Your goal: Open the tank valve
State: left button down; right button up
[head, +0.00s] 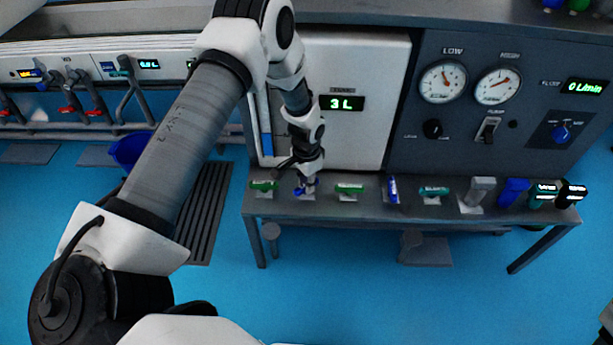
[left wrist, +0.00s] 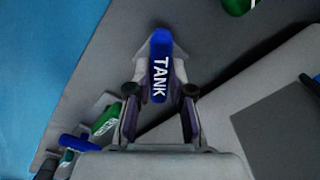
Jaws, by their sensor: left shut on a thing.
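The tank valve's blue handle (left wrist: 160,66), lettered TANK, lies between the fingers of my left gripper (left wrist: 160,105) in the left wrist view. The left gripper is shut on this handle. In the head view the left gripper (head: 305,184) reaches down to the shelf, and a small part of the blue handle (head: 299,191) shows beside it. The tank display (head: 342,103) above reads 3 L. My right gripper does not show.
Green handles stand on either side, one to the left (head: 264,185) and one to the right (head: 349,188), close to the left gripper. A blue handle (head: 393,189) and several other valves line the shelf farther right. The grey panel (head: 500,100) with gauges stands behind. The blue floor in front is open.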

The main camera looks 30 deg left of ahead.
pick_arm(q)
jog(key=shift+f, duration=0.1)
dwell(0.4)
jog(key=c, duration=1)
grip_release()
jog(key=shift+c, duration=0.2)
notch_tip(320, 180, up, 12)
